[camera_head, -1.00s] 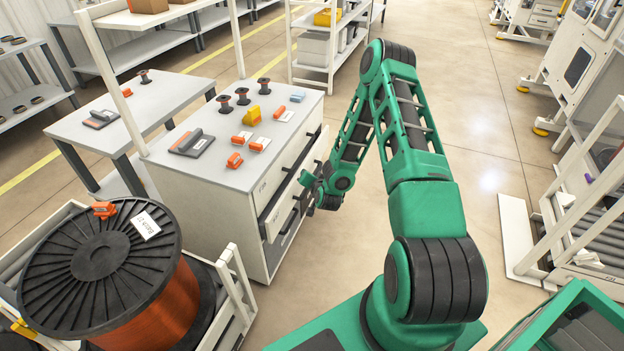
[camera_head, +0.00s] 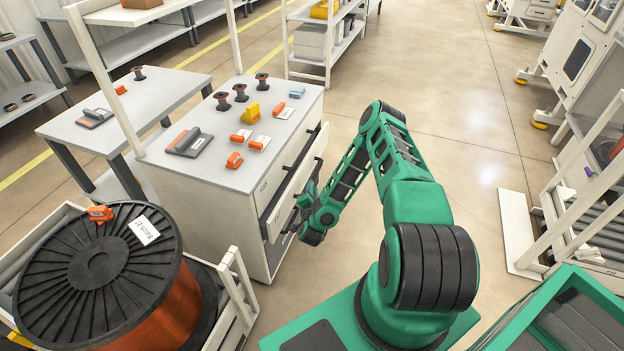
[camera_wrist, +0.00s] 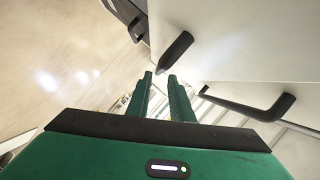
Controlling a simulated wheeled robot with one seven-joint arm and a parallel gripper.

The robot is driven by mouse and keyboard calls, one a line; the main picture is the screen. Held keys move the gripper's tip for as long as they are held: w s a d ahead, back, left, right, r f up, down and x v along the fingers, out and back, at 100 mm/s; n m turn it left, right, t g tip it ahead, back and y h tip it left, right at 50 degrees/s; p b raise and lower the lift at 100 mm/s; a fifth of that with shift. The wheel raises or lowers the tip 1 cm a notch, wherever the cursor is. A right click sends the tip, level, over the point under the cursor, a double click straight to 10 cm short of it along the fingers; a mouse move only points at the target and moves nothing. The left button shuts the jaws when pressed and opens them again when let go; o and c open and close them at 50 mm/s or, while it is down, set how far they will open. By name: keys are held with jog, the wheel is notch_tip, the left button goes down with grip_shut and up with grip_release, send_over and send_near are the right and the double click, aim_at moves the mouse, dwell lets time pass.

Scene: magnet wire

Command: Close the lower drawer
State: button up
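The grey-white drawer cabinet (camera_head: 210,203) stands left of my arm, its drawer side facing right. A drawer with a white front (camera_head: 282,214) juts out of that side below the top drawer front (camera_head: 268,188). My gripper (camera_head: 303,203) is close beside this front and partly hides it; I cannot tell if they touch. In the wrist view my two green fingers (camera_wrist: 165,92) are apart with nothing seen between them. A dark bar handle (camera_wrist: 176,50) on a white panel is just beyond the fingertips, and another dark handle (camera_wrist: 255,108) is to the right.
A large copper wire reel (camera_head: 172,312) stands in a white frame at front left. The floor (camera_head: 440,120) behind my arm is clear.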

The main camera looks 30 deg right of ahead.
aim_at(314, 176)
jog(key=x, duration=0.8)
jog(key=shift+d, duration=0.3)
jog(key=shift+c, duration=0.3)
grip_shut()
